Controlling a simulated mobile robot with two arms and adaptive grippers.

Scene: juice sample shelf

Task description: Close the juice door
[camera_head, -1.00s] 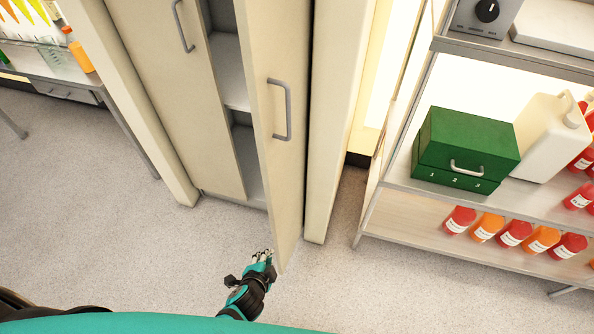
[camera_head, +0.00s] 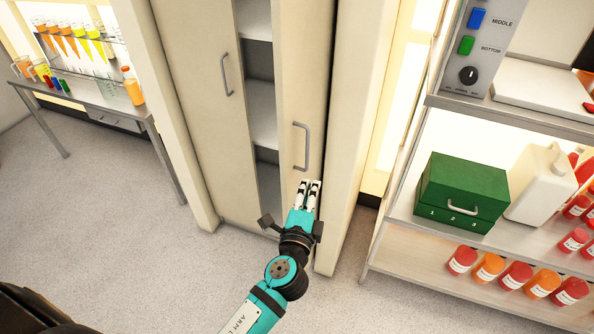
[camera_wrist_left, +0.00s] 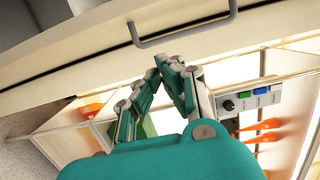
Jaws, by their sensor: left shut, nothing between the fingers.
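A tall beige cabinet has a left door (camera_head: 190,70) and a right door (camera_head: 305,80), each with a grey bar handle. The right door stands ajar, with a dark gap and inner shelves (camera_head: 262,125) showing beside it. My left gripper (camera_head: 309,183) is shut and empty, in front of the right door just below its handle (camera_head: 301,147). In the left wrist view, my fingertips (camera_wrist_left: 168,62) meet below a handle (camera_wrist_left: 185,28), apart from it in the picture. Whether they touch the door panel I cannot tell. My right gripper is out of view.
A steel shelf (camera_head: 405,245) stands at the right with a green box (camera_head: 462,190), a white jug (camera_head: 541,185) and several red and orange bottles. A table (camera_head: 105,108) with tubes stands at the left. The floor (camera_head: 110,240) before the cabinet is clear.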

